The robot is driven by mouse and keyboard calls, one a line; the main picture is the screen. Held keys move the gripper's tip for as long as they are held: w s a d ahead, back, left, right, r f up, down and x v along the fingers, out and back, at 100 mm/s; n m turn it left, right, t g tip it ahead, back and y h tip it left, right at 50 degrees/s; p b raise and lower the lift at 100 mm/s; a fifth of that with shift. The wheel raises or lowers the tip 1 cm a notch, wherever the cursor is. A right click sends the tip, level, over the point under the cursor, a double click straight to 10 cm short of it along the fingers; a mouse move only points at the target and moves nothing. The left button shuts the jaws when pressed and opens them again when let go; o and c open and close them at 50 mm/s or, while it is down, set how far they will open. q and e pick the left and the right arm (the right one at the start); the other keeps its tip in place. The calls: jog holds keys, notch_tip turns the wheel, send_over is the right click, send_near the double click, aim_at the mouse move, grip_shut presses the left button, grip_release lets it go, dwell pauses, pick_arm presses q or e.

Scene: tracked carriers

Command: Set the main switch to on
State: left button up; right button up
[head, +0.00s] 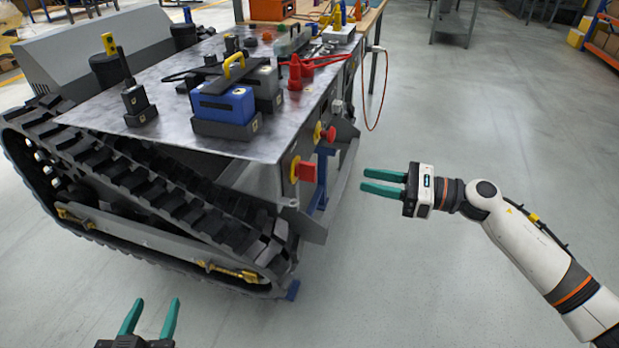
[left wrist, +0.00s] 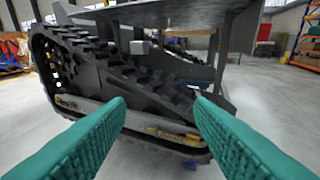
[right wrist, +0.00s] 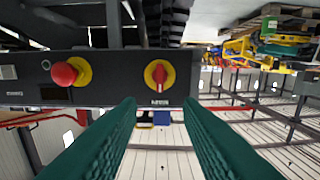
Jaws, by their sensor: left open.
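The main switch appears to be the red rotary handle on a yellow disc, seen on a dark panel in the right wrist view (right wrist: 160,73). Its handle looks about vertical there; the small label beside it is unreadable. In the head view the switch (head: 306,172) is on the side of the tracked carrier (head: 190,140). My right gripper (head: 364,182) is open and empty, right of the switch and apart from it, fingers toward the carrier. My left gripper (head: 152,303) is open and empty, low in front of the track (left wrist: 110,65).
A red mushroom button (right wrist: 64,74) on a yellow disc is on the same panel. The carrier's metal deck (head: 190,60) holds a blue box (head: 224,105) and several tools. A bracket (head: 345,165) juts out near the panel. The floor (head: 500,130) to the right is clear.

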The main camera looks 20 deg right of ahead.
aim_at(307, 172)
jog(key=x, duration=1.1)
jog(key=shift+w+a, duration=0.2)
jog(key=shift+c, duration=0.2)
grip_shut()
